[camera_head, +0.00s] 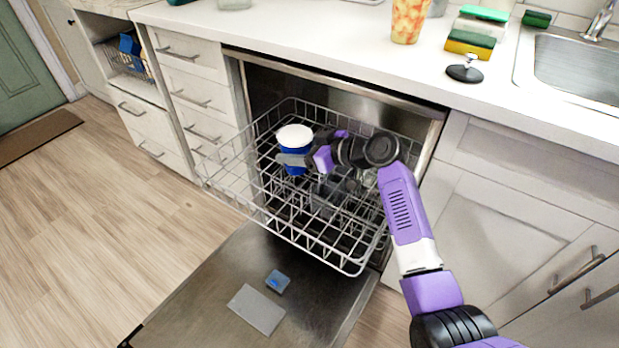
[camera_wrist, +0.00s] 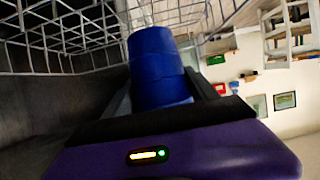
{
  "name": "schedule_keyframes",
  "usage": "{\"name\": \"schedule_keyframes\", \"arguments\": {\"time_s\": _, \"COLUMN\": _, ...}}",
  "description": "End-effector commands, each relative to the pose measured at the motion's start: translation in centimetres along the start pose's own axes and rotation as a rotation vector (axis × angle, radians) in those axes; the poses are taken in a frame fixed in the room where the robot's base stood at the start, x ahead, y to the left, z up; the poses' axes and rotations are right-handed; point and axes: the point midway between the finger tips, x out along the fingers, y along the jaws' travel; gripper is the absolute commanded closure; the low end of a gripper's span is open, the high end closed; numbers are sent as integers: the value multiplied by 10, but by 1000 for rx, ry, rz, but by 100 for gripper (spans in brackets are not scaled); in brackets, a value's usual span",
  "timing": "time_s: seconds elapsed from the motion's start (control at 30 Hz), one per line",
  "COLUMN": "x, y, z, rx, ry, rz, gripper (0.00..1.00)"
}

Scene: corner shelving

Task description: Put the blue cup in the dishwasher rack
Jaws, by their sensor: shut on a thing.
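The blue cup (camera_head: 293,164) has a white end facing up in the head view. My gripper (camera_head: 296,158) is shut on it, with one finger seen across its side. The cup is over the left part of the dishwasher rack (camera_head: 325,256), inside the rack's outline; whether it touches the wires I cannot tell. In the wrist view the blue cup (camera_wrist: 158,65) sits between the fingers, with rack wires (camera_wrist: 60,25) behind it. My wrist and arm hide part of the rack's right side.
The dishwasher door (camera_head: 215,310) lies open below the pulled-out rack. The counter (camera_head: 300,38) above holds a patterned tumbler (camera_head: 409,20), sponges (camera_head: 469,42) and a black stopper (camera_head: 464,72), with a sink (camera_head: 575,72) at right.

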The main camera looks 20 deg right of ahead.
Motion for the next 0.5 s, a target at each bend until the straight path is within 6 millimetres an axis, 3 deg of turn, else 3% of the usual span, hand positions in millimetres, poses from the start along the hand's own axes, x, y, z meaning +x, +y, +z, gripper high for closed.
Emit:
{"name": "schedule_keyframes", "arguments": {"time_s": 0.2, "x": 16, "y": -1, "z": 39, "rx": 3, "ry": -2, "rz": -3, "gripper": 82}}
{"name": "schedule_keyframes", "arguments": {"time_s": 0.5, "x": 24, "y": -1, "z": 59, "rx": 1, "ry": -1, "rz": -2, "gripper": 82}}
